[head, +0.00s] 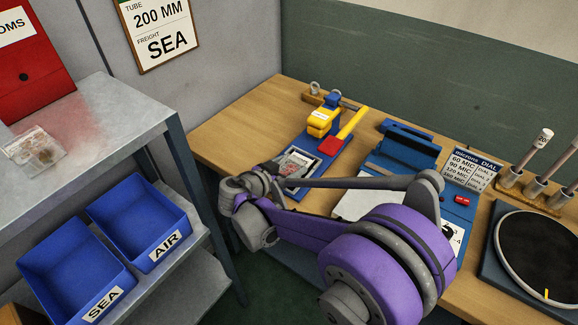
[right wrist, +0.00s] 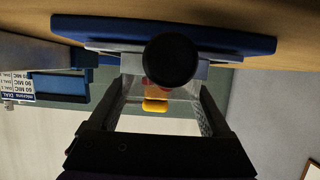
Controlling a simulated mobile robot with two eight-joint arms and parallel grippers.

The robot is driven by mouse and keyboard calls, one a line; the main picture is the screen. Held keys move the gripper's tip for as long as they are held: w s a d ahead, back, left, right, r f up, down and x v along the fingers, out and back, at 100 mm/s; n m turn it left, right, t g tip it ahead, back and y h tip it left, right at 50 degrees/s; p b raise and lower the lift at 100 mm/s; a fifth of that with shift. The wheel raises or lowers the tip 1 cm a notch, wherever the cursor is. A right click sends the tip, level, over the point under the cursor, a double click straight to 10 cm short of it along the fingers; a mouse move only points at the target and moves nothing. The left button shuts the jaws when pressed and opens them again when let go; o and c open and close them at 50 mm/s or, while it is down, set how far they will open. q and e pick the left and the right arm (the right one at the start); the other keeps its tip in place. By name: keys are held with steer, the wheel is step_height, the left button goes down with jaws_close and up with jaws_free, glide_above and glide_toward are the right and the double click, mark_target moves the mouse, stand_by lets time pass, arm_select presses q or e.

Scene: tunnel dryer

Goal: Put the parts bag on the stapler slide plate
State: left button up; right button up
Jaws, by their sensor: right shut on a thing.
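In the right wrist view the blue plate (right wrist: 100,32) runs across the top, and a dark round shape hides the middle between the fingers. My left gripper is out of view.
Another clear bag (head: 36,148) lies on the grey metal shelf (head: 105,110) at left. Blue SEA (head: 75,265) and AIR (head: 140,215) bins sit below. A blue dial device (head: 405,148) and a round dark plate (head: 540,250) are on the wooden bench (head: 225,130) to the right.

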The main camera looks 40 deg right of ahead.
steer(key=o, duration=1.3)
steer(key=shift+f, duration=0.1)
steer(key=v, duration=1.2)
steer(key=s+a+f+n+y, duration=0.2)
steer(key=s+f+n+y, duration=0.1)
steer(key=s, duration=0.3)
steer(key=s+a+f+n+y, duration=0.3)
steer(key=s+n+y, duration=0.2)
steer(key=s+n, duration=0.1)
steer(key=s+a+f+n+y, duration=0.2)
steer(key=s+f+n+y, duration=0.2)
steer(key=s+n+y, duration=0.1)
steer(key=shift+s+a+t+p, duration=0.2)
steer(key=shift+s+t+p, duration=0.2)
steer(key=shift+s, duration=0.15)
